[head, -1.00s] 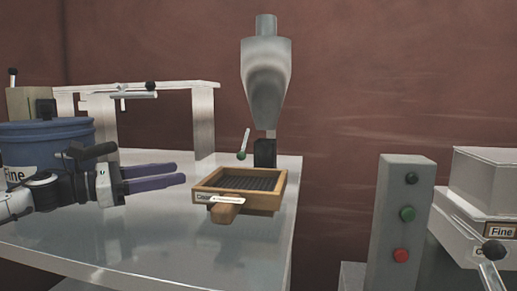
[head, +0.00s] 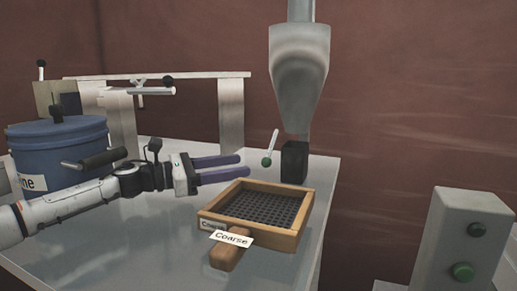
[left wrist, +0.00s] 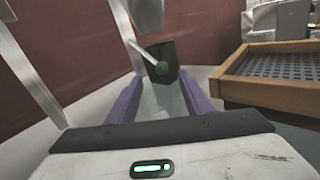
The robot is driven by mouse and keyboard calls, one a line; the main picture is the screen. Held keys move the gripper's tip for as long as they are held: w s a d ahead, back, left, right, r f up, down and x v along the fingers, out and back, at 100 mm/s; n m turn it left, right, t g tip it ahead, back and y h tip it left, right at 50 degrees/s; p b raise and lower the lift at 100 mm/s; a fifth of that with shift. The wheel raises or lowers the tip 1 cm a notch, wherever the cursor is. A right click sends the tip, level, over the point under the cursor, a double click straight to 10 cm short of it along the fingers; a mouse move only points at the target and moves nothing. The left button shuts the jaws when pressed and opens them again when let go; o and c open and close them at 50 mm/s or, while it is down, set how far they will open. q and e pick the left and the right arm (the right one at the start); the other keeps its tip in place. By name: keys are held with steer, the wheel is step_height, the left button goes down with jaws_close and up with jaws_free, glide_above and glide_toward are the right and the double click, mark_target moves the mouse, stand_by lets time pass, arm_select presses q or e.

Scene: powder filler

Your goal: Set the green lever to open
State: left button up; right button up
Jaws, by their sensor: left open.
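The green lever is a thin pale rod with a green ball (head: 266,162) at its lower end, beside the black block (head: 294,162) under the grey filler spout. It also shows in the left wrist view (left wrist: 161,68), ahead of my fingers and near the middle between them. My left gripper (head: 243,166) is open, with two purple fingers pointing right at the ball. A small gap seems to remain between the fingertips and the ball in the head view. Nothing is between the fingers. My right gripper is not in view.
A wooden sieve (head: 294,240) labelled Coarse sits on the table just in front of the lever. A blue tub (head: 60,160) stands at the left, and a metal stand (head: 232,115) behind. A grey button box (head: 465,225) is at the right.

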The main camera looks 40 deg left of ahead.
mark_target(271, 146)
arm_select(q)
steer(key=p+x, duration=0.6)
steer(key=shift+r, duration=0.2)
steer(key=shift+w+d+f+p, duration=0.15)
steer(key=shift+w+d+p, duration=0.1)
steer(key=shift+w+p, duration=0.15)
steer(key=shift+f, duration=0.1)
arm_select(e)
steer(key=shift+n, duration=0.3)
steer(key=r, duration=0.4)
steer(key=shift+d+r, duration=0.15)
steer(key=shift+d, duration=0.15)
arm_select(q)
jaws_close()
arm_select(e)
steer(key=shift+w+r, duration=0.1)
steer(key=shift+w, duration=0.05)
